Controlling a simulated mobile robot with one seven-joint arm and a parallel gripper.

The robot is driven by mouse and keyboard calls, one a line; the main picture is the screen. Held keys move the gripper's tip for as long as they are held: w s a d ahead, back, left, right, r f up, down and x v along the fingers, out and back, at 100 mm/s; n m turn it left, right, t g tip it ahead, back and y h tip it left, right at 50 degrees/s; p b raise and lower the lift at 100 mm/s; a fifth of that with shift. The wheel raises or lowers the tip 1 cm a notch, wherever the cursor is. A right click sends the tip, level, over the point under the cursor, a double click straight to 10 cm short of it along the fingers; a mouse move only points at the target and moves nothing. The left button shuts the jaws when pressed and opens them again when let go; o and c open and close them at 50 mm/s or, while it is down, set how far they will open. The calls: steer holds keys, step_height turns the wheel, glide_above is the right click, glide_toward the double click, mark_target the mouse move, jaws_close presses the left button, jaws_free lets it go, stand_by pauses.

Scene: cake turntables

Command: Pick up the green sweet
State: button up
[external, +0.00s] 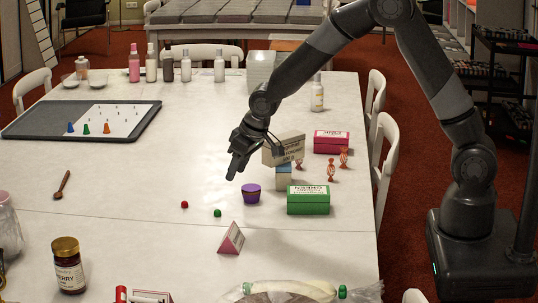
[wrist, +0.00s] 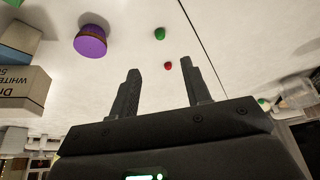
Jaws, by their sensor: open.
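The green sweet (external: 217,213) is a small round ball on the white table, with a red one (external: 184,204) to its left. In the wrist view the green sweet (wrist: 160,34) lies beyond my fingertips, and the red sweet (wrist: 168,66) shows nearer, between the lines of the fingers. My gripper (external: 234,172) is above the table, behind the green sweet and a little to its right in the external view. Its two fingers (wrist: 162,80) are spread apart with nothing between them. Nothing hides the green sweet in either view.
A green box (external: 308,200) and a stacked beige box (external: 283,150) are farther right. A pink-and-white triangular block (external: 231,238) stands in front. The table left of the red sweet is clear up to a wooden spoon (external: 62,185).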

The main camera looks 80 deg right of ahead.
steer(key=x, duration=0.2)
glide_toward(221, 212)
steer(key=shift+w+d+f, duration=0.2)
steer(key=shift+w+f, duration=0.15)
steer(key=shift+f, duration=0.1)
steer(key=shift+w+d+f, duration=0.2)
steer(key=shift+w+f, duration=0.15)
steer(key=shift+f, duration=0.15)
steer(key=shift+w+x, duration=0.1)
steer(key=shift+x, duration=1.3)
steer(key=shift+w+x, duration=0.15)
steer(key=shift+x, duration=1.25)
steer(key=shift+a+r, duration=0.1)
steer(key=shift+a, duration=0.05)
steer(key=shift+s, duration=0.1)
jaws_close()
